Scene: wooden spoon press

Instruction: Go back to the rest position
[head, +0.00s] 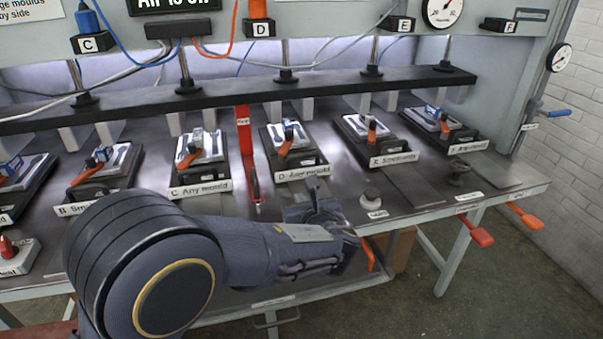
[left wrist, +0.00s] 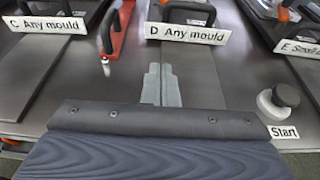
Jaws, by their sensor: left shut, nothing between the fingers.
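My left arm reaches in from the left across the front of the press table (head: 420,200). My left gripper (head: 318,190) is over the front part of the table, in front of the mould labelled D Any mould (head: 290,150). In the left wrist view its two grey fingers (left wrist: 161,84) lie side by side, shut, with nothing between them. They point towards the D label (left wrist: 187,33). The grey Start knob (head: 371,196) stands on the table to the right of the gripper, apart from it; it also shows in the left wrist view (left wrist: 279,100). My right gripper is not in view.
Mould C (head: 203,155) and a red upright bar (head: 245,145) lie left of D; mould E (head: 372,140) is to the right. A black beam (head: 235,92) runs above the moulds. Red (head: 480,236) and orange (head: 526,216) levers stick out at the right front edge. Floor (head: 500,280) is clear there.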

